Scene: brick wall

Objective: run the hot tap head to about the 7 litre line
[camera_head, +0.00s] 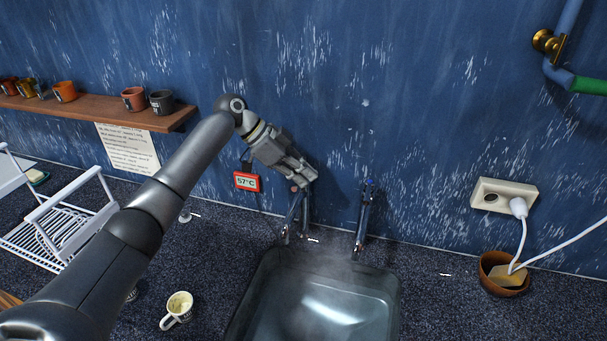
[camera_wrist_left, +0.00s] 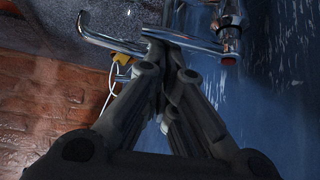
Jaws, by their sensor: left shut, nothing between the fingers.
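The hot tap (camera_head: 295,211) is chrome with a red mark near its top, standing behind the sink's left part. My left gripper (camera_head: 306,178) is shut and empty, right at the top of this tap; whether it touches cannot be told. In the left wrist view the closed fingertips (camera_wrist_left: 168,40) are beside chrome tap parts and a red-ringed piece (camera_wrist_left: 228,58). The cold tap (camera_head: 365,212), with a blue mark, stands to the right. The sink (camera_head: 393,300) has a bright, hazy inside; no litre line can be read. My right gripper is not in view.
A red display (camera_head: 246,182) reading 57°C hangs on the wall left of the hot tap. A white cup (camera_head: 178,308), a dish rack (camera_head: 55,222), a brown bowl (camera_head: 500,272) and a socket (camera_head: 503,198) with a white cable surround the sink. A mug shelf (camera_head: 95,106) is at left.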

